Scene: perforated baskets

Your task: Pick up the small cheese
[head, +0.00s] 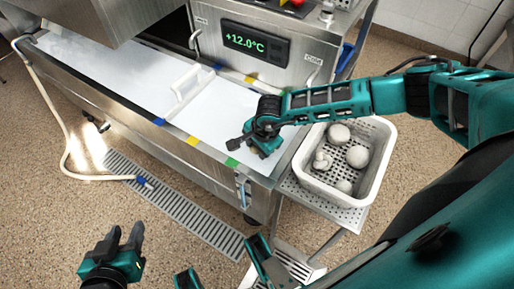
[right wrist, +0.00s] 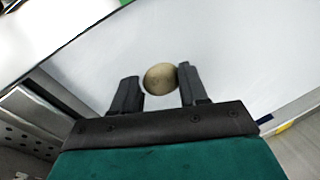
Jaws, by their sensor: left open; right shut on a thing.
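The small cheese (right wrist: 160,78) is a round, yellowish-tan piece between the two dark fingers of my right gripper (right wrist: 158,82) in the right wrist view. The fingers are shut on it, with the white surface behind it. In the head view my right gripper (head: 262,142) is over the right end of the white-topped metal vat, and the cheese is largely hidden by it. My left gripper (head: 125,234) is open and empty, low at the left, in front of the vat and above the floor.
A white perforated basket (head: 376,184) holding several pale round cheeses (head: 357,156) stands on a perforated metal shelf right of the vat (head: 200,148). A white handle (head: 186,84) rises from the vat's white surface. A display unit (head: 256,42) stands behind.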

